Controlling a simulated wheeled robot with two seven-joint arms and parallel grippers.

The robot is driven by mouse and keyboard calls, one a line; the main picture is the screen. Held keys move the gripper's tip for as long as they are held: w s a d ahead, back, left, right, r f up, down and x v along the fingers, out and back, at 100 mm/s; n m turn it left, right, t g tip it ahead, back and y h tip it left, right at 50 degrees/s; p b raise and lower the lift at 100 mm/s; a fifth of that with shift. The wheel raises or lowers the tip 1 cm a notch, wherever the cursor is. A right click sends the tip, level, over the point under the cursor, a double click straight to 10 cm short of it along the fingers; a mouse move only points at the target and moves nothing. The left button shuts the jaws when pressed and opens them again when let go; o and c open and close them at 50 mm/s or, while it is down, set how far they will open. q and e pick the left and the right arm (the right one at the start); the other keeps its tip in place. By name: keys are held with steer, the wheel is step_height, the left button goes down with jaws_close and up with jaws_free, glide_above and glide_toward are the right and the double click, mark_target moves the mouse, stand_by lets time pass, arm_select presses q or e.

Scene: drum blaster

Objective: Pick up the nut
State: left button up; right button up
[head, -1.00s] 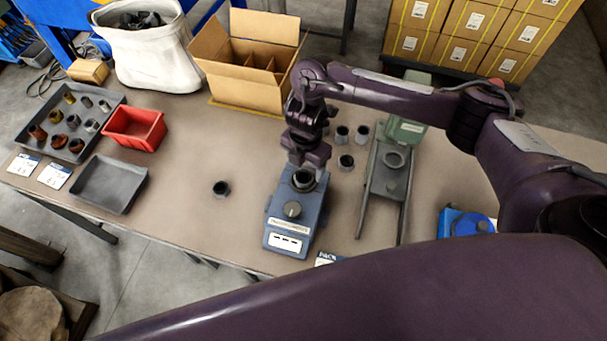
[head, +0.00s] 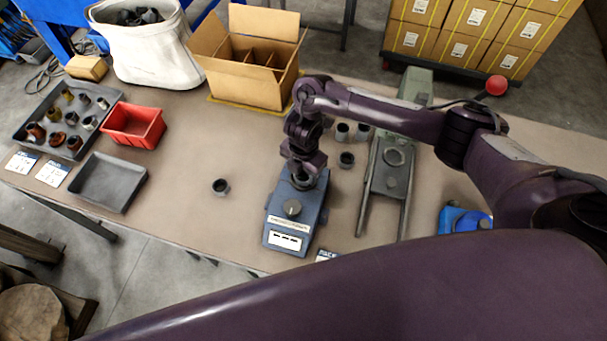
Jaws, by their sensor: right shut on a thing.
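My right gripper (head: 304,174) points down over the top of the blue machine (head: 291,227), which has a round knob and a white label on its front. The gripper is shut on a dark ring-like nut (head: 303,182) at the machine's top socket. The fingers hide most of the nut, and I cannot tell whether it is clear of the socket. Another dark nut (head: 220,187) stands alone on the table to the left of the machine. My left gripper is not in view.
Several dark nuts (head: 346,159) stand right of the gripper, beside a grey-green press (head: 393,180). An open cardboard box (head: 250,85) is behind. A red bin (head: 133,125), an empty grey tray (head: 108,183) and a tray of parts (head: 38,128) are at the left.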

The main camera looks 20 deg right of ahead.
steer(key=shift+c, duration=0.8)
steer(key=shift+r, duration=0.1)
